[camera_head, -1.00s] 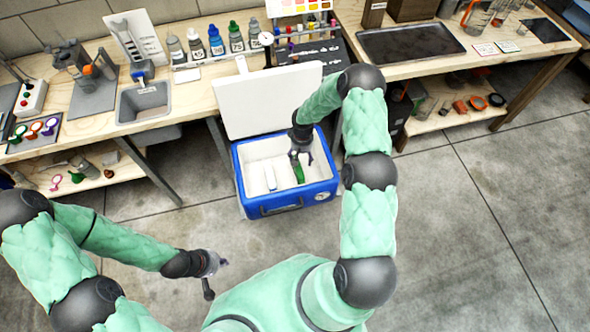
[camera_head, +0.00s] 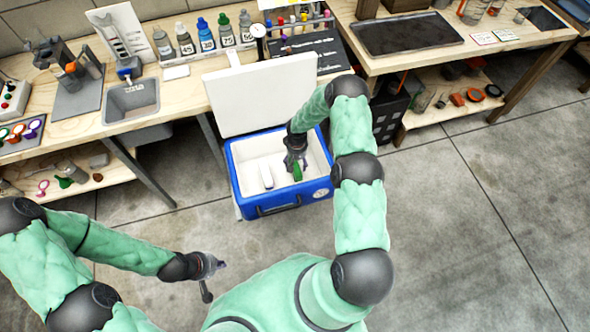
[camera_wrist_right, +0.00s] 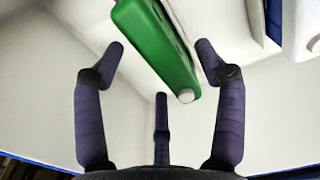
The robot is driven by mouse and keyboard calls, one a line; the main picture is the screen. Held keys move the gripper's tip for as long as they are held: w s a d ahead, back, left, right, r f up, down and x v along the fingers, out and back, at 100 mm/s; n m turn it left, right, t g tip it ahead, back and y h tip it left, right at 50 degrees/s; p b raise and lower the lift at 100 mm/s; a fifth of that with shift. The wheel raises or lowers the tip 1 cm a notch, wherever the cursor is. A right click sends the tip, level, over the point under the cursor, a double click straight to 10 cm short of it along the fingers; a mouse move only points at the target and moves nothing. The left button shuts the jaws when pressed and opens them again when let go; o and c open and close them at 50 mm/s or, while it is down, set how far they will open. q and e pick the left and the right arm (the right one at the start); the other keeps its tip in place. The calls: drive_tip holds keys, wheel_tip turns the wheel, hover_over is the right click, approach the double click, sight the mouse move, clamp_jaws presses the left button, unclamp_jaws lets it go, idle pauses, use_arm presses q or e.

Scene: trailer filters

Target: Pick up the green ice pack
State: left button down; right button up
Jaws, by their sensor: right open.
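The green ice pack (camera_head: 297,172) stands in the white inside of the blue cooler (camera_head: 281,196), whose white lid is open. In the right wrist view the green ice pack (camera_wrist_right: 158,45) has a white cap and lies between and beyond my fingers. My right gripper (camera_head: 295,160) is inside the cooler above the pack. In the right wrist view my right gripper (camera_wrist_right: 160,75) has its fingers spread, with no finger visibly closed on the pack. A white ice pack (camera_head: 266,176) is left of the green one. My left gripper (camera_head: 215,278) hangs low over the floor, away from the cooler; its finger state is unclear.
The cooler's open lid (camera_head: 262,92) stands up at the back. The cooler walls surround my right gripper. A workbench with a sink (camera_head: 132,100) and several bottles is behind. A second bench with a dark tray (camera_head: 408,35) is at the right. The grey floor (camera_head: 450,240) is clear.

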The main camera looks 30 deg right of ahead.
drive_tip(key=shift+f+b, duration=0.3)
drive_tip(key=shift+f, duration=1.1)
clamp_jaws()
